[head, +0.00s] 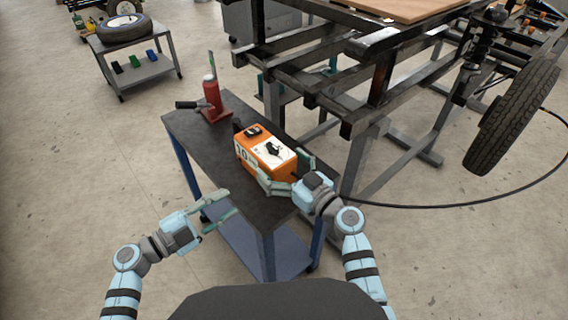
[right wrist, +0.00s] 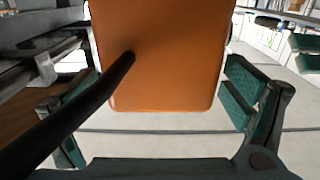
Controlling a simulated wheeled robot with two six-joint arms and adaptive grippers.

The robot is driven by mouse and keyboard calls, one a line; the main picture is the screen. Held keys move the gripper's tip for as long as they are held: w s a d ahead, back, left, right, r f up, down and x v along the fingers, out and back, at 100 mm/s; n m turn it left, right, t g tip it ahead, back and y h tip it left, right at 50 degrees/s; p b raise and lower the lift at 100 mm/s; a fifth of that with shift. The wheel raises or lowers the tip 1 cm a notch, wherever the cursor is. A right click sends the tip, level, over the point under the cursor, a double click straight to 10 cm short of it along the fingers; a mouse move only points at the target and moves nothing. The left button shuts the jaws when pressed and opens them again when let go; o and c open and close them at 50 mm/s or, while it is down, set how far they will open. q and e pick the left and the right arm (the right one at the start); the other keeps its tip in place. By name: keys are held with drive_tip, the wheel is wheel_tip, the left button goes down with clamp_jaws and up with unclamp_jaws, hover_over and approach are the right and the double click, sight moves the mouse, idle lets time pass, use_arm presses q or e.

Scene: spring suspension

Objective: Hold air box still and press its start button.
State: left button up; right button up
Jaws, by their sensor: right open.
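The orange air box (head: 248,157) sits on the dark top of a small cart. It has a white panel on top with a dark knob-like part (head: 272,149), and another dark part (head: 252,131) at its far end. I cannot tell which part is the start button. My right gripper (head: 286,172) is open at the box's near end, a finger on each side. In the right wrist view the box's orange face (right wrist: 165,60) stands between the spread fingers, and a black hose crosses the lower left. My left gripper (head: 225,206) is open and empty at the cart's left edge.
A red bottle jack (head: 211,96) with a black handle stands at the cart's far end. A metal frame (head: 375,90) rises close on the right, with a wheel (head: 512,118) beyond it. A black hose loops over the floor at right. Floor to the left is clear.

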drive_tip(key=c, duration=1.8)
drive_tip(key=o, duration=1)
drive_tip(key=c, duration=0.7)
use_arm(q)
clamp_jaws()
drive_tip(key=shift+r, duration=0.1)
